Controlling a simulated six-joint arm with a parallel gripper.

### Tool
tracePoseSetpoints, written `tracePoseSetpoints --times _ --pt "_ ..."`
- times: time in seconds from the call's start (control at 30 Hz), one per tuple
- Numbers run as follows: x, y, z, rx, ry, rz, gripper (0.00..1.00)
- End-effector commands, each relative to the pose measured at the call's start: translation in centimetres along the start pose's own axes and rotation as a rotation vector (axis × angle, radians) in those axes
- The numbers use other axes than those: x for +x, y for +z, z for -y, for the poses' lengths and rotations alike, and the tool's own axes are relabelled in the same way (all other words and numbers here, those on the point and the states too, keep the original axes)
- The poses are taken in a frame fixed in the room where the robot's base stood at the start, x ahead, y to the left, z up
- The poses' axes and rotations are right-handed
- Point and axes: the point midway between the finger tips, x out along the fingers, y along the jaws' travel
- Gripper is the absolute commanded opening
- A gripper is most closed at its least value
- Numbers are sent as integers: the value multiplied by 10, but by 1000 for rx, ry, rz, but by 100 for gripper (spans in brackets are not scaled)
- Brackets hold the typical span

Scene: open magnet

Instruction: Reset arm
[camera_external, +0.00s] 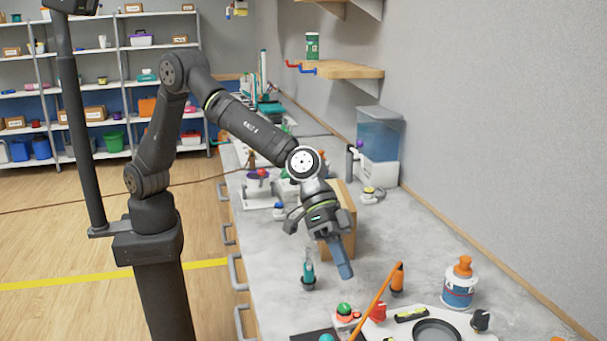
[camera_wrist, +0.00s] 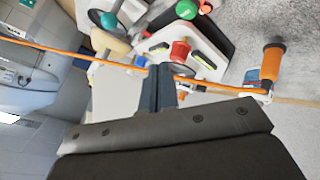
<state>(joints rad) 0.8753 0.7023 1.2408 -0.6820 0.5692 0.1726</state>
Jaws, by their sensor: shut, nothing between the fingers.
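My gripper (camera_external: 346,272) hangs from my arm over the grey bench, pointing down, with its blue-grey fingers together and nothing between them. In the wrist view the closed fingers (camera_wrist: 159,78) point toward a white board with coloured knobs. That board (camera_external: 460,326) lies at the near end of the bench, apart from the gripper. On or near it are a red knob (camera_external: 377,311), a green knob (camera_external: 344,309) and a dark round ring (camera_external: 437,331). The red knob also shows in the wrist view (camera_wrist: 180,50). No magnet can be made out for certain.
A cardboard box (camera_external: 347,220) stands right behind my gripper. A water tank (camera_external: 379,133) stands by the wall.

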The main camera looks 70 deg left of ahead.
Motion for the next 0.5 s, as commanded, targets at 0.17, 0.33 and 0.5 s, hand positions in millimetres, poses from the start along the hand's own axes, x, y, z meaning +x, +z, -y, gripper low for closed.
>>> tracePoseSetpoints --times 0.17,0.33,0.5 --pt "15 12 11 -3 -1 4 0" --pt "33 24 24 -2 -2 4 0" --pt "44 32 32 -2 -1 2 0"
